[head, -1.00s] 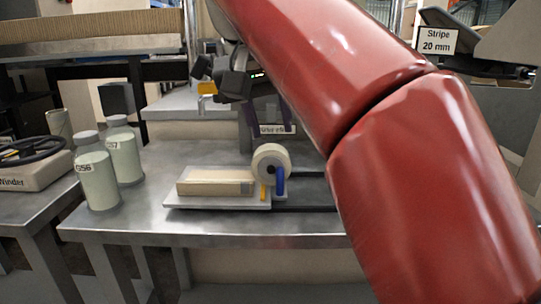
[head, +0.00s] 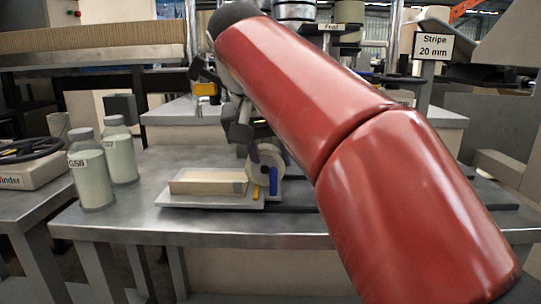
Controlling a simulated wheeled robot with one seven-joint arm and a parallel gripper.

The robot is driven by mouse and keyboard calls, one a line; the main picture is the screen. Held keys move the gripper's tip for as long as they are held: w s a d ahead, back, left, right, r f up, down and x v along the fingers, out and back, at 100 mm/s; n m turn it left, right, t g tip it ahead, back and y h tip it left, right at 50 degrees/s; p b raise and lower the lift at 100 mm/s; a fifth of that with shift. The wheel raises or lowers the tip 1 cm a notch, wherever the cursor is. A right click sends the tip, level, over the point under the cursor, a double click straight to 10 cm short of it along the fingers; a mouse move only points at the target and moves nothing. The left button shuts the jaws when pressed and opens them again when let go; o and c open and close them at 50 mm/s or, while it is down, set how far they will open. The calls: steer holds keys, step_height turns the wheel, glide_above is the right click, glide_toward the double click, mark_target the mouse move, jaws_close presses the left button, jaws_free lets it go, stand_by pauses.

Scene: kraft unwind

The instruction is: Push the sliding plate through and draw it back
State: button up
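The light grey sliding plate (head: 190,202) lies flat on the metal table and carries a pale kraft-coloured block (head: 205,183). A pale roller (head: 270,158) stands at the plate's right end, with a yellow tab (head: 256,193) and a blue tab (head: 273,181) below it. My gripper (head: 262,152) points down at the roller, in front of its upper left part. It overlaps the roller in the picture; I cannot tell whether they touch. The finger gap is not clear, and my red arm hides the area to the right.
Two labelled bottles (head: 90,175) stand on the table (head: 150,232) left of the plate. A winder box with a dark handwheel (head: 30,172) sits at far left. A "Stripe 20 mm" sign (head: 434,46) stands at the back right. The table's front strip is clear.

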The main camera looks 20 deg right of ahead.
jaws_close()
steer(key=shift+d, duration=0.1)
